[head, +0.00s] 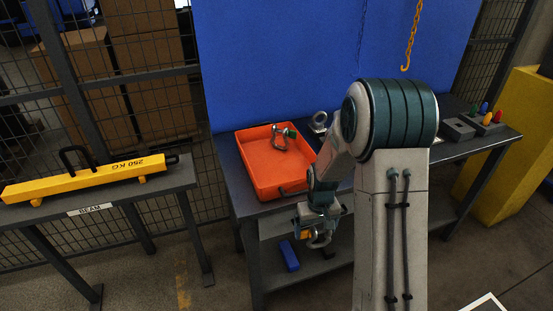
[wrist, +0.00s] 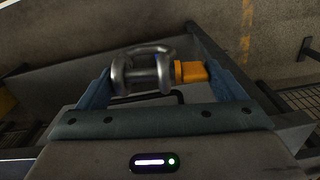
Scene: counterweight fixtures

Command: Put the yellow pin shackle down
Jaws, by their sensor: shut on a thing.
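The yellow pin shackle (wrist: 140,72) is a grey metal bow with a yellow pin end. My gripper (wrist: 162,76) is shut on it, one finger at each side, with the yellow end towards the right finger in the wrist view. In the head view my gripper (head: 320,222) hangs in front of the workbench, and the shackle (head: 318,241) shows below it, partly hidden by the fingers. An orange tray (head: 262,175) lies on the bench, left of my arm. Another shackle, with a green pin (head: 284,138), lies in its far part.
A metal ring piece (head: 319,121) stands right of the tray. A grey block (head: 457,128) and several coloured pegs (head: 486,112) are at the bench's right. A yellow beam (head: 90,178) rests on the left stand. A blue object (head: 289,255) lies on the lower shelf. A yellow hook (head: 406,60) hangs behind.

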